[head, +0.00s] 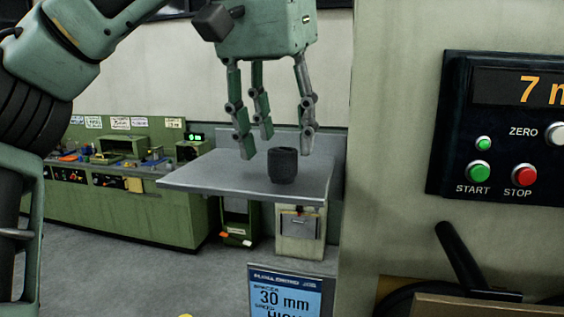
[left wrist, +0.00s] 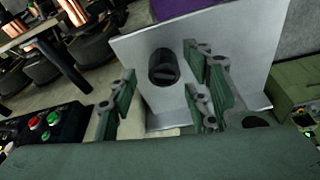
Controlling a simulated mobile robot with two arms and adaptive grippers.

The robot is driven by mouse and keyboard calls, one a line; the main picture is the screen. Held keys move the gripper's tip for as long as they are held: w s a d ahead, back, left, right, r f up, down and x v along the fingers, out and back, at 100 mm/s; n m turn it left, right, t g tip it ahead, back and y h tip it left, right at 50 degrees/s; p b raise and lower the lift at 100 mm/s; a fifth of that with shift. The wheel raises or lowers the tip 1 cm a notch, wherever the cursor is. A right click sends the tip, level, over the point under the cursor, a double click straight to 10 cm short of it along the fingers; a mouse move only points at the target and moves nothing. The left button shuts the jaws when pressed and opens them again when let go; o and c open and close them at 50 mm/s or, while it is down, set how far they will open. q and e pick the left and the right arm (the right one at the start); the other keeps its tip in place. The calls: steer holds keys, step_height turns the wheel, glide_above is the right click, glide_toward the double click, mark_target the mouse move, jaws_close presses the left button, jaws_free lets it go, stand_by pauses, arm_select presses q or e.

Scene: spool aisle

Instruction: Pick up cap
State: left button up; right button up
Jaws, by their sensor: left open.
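The cap (head: 283,166) is a small black ribbed cylinder standing upright on a grey metal shelf (head: 220,176). In the left wrist view the cap (left wrist: 163,67) shows between the spread fingers, on the pale shelf (left wrist: 135,50). My left gripper (head: 272,142) has three green and grey fingers pointing down. It is open and empty, above the cap, with the fingertips apart from it. The left gripper also shows in the left wrist view (left wrist: 165,95). My right gripper is not in view.
A dark control panel (head: 510,125) with START and STOP buttons is on the wall at the right. A green workbench (head: 125,200) is behind at left. The shelf around the cap is clear.

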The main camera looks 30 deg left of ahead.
mark_target(285, 151)
arm_select(q)
steer(key=x, duration=0.3)
steer(key=shift+w+f, duration=0.3)
steer(key=shift+w, duration=0.15)
steer(key=shift+s, duration=0.15)
steer(key=shift+s+r, duration=0.1)
steer(key=shift+s, duration=0.05)
steer(key=shift+c, duration=1.3)
steer(key=shift+d, duration=0.1)
jaws_close()
